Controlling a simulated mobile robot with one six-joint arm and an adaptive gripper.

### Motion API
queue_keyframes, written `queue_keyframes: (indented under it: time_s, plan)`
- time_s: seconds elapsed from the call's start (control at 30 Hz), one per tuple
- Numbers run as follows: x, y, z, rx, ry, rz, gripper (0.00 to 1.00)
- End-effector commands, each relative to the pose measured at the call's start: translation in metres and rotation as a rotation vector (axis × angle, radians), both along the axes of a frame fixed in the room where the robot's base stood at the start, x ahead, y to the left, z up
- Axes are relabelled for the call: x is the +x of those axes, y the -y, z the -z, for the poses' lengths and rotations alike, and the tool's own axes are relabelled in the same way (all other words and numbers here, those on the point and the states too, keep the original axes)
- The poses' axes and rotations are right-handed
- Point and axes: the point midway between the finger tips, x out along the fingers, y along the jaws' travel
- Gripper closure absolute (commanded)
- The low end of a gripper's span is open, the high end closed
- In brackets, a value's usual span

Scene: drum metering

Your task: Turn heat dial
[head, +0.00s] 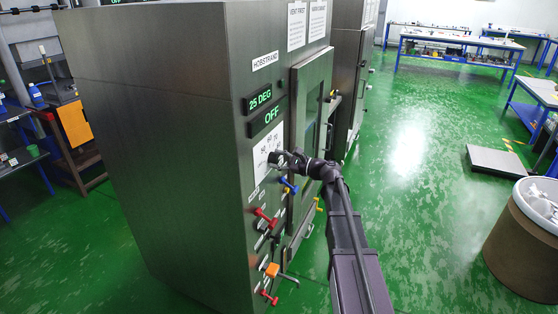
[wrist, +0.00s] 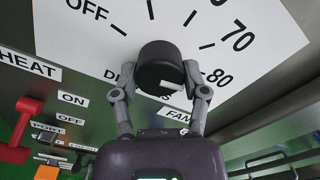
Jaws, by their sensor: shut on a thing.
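The heat dial (wrist: 160,62) is a round black knob on a white scale plate (wrist: 245,40). The plate reads OFF at upper left and 70 and 80 at right. A small white mark shows on the knob's lower right edge. My gripper (wrist: 160,78) is shut on the dial, one grey finger on each side. In the head view my gripper (head: 284,160) reaches the front of the tall grey cabinet (head: 150,120) and largely hides the dial. Two displays above the plate read 25 DEG (head: 259,98) and OFF (head: 271,115).
Below the dial are a blue lever (head: 289,185), red levers (head: 265,217) and an orange handle (head: 272,269). In the wrist view a red lever (wrist: 22,125) is at left, beside HEAT and ON labels.

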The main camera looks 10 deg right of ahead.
Motion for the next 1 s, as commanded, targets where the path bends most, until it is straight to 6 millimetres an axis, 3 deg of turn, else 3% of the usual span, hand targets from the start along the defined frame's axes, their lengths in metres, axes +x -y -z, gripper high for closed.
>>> queue_keyframes:
  time_s: [0.27, 0.3, 0.4, 1.0]
  plan:
    - [-0.0019, -0.0033, 0.0005, -0.001, -0.002, -0.01, 0.9]
    - [-0.0019, -0.0033, 0.0005, -0.001, -0.001, -0.01, 0.3]
    - [-0.0016, -0.0026, 0.0005, -0.001, -0.001, -0.007, 0.08]
    - [-0.0045, 0.0051, 0.0002, -0.001, 0.0, -0.001, 0.08]
